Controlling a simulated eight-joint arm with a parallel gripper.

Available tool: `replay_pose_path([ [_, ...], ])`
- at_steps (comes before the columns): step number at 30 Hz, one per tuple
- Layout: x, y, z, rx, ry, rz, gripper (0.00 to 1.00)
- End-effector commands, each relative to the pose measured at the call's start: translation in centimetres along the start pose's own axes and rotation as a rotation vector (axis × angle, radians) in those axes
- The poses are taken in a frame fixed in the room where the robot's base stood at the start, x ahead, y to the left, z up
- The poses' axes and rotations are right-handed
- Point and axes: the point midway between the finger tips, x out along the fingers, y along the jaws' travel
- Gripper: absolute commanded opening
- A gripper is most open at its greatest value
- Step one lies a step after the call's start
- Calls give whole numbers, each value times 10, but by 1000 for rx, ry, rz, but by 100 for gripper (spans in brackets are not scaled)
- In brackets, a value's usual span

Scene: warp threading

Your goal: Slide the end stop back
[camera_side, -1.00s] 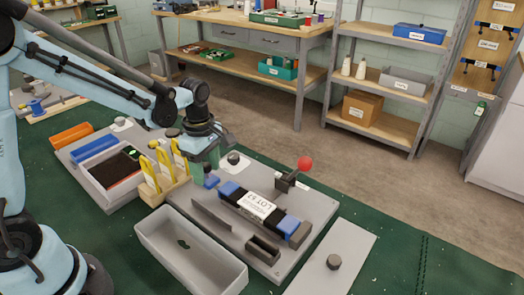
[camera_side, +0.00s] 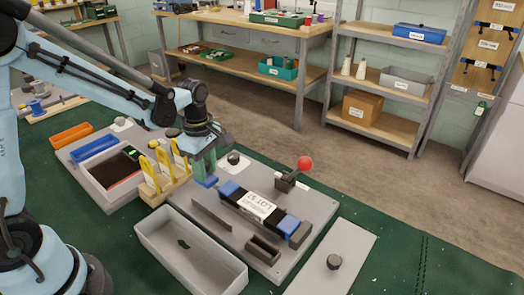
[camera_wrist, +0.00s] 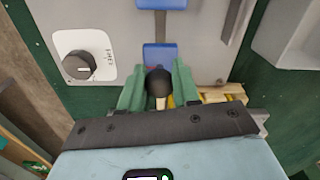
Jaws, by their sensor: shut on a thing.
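The end stop (camera_side: 207,182) is a small blue block on the grey plate (camera_side: 275,185). It also shows in the wrist view (camera_wrist: 160,54), with a black round knob (camera_wrist: 158,82) on my side of it. My gripper (camera_side: 207,170) has green fingers, and they are shut on this knob, one on each side in the wrist view (camera_wrist: 158,72). The dark bar with blue ends and a white label (camera_side: 257,205) lies on the plate, apart from the end stop. A grey strip shows between the two blue parts in the wrist view.
A wooden rack with yellow-handled tools (camera_side: 162,172) stands close at my gripper's left. A black dial (camera_side: 234,158) sits behind it. A red-knobbed lever (camera_side: 304,163) is at the plate's back right. An open grey tray (camera_side: 190,250) lies in front.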

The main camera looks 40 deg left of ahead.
Motion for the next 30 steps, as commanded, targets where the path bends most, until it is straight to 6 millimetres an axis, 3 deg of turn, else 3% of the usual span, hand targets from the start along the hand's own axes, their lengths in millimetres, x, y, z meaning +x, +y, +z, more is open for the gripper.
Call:
replay_pose_path([
  [5, 0, 4, -24, -7, 4, -1, 0],
  [13, 0, 5, -27, -7, 9, 1, 0],
  [14, 0, 5, -27, -7, 8, 1, 36],
  [18, 0, 5, -26, -5, 7, 1, 54],
  [30, -7, 5, -24, -3, 3, 0, 54],
])
